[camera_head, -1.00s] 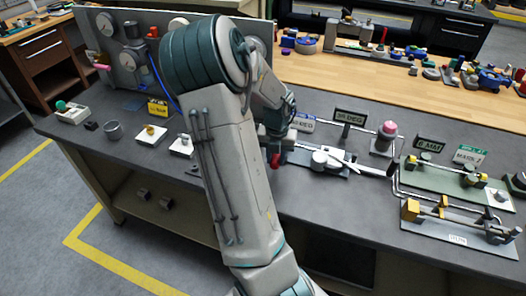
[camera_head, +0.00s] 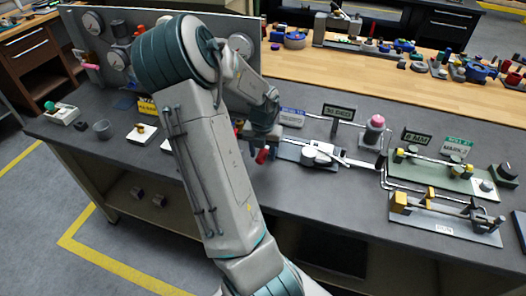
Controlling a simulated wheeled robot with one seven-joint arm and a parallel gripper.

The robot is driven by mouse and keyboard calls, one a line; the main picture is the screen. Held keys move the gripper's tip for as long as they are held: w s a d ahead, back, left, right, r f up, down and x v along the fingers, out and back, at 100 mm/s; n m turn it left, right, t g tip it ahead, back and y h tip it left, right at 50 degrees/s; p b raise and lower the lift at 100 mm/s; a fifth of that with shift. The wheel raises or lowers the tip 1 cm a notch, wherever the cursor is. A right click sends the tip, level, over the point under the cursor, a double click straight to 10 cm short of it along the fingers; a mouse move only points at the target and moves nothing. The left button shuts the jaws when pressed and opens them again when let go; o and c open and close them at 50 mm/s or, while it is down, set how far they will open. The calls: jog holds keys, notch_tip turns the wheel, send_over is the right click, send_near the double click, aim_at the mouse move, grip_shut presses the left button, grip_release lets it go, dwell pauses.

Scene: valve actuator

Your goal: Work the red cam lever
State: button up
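A small red lever handle (camera_head: 262,156) shows at the left end of a grey and white mechanism (camera_head: 318,153) on the dark bench. It looks tilted; its lower part and pivot are hard to make out. My gripper (camera_head: 247,135) is at the end of my bent arm, close to the red handle on its upper left. My own arm hides most of it, and its fingers are too small and dark to tell open from shut. I cannot tell whether it touches the handle.
A pink-topped cylinder (camera_head: 375,130) stands right of the mechanism. A green plate (camera_head: 440,178) and a grey plate (camera_head: 445,218) with yellow-ended rods lie farther right. Small sign plates (camera_head: 338,112) stand behind. A grey cup (camera_head: 103,129) is at left. The bench front is mostly clear.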

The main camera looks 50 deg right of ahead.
notch_tip(320, 180, up, 14)
jog(key=shift+p, duration=0.4)
jog(key=shift+f, duration=0.1)
